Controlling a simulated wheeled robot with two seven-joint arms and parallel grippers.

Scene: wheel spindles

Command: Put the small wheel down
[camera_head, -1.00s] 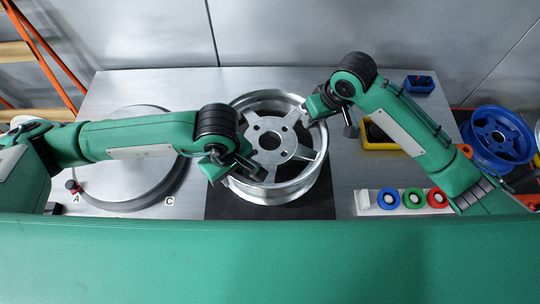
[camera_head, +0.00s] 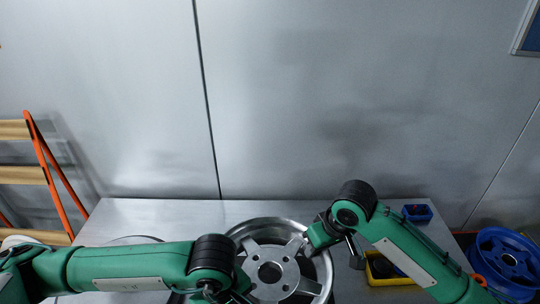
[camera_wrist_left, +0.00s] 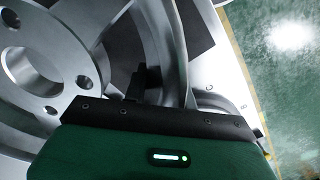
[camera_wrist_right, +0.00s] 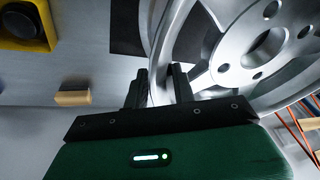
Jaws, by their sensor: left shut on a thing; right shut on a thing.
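The silver spoked wheel (camera_head: 290,275) lies face up at the bottom middle of the head view, its near part cut off. My left gripper (camera_head: 245,296) is at its near-left rim, partly hidden by the arm and the picture edge. The left wrist view shows a dark finger (camera_wrist_left: 140,85) against the wheel's rim. My right gripper (camera_head: 309,247) is at the far-right rim. In the right wrist view its two fingers (camera_wrist_right: 158,88) are shut on the rim. A black mat (camera_wrist_right: 125,28) shows beyond the wheel; I cannot tell whether the wheel touches it.
A yellow bin (camera_head: 376,272) and a small blue box (camera_head: 417,213) are right of the wheel on the grey table (camera_head: 170,212). A blue wheel (camera_head: 503,262) is at the far right. An orange-sided ladder (camera_head: 52,178) stands at left. A metal wall is behind.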

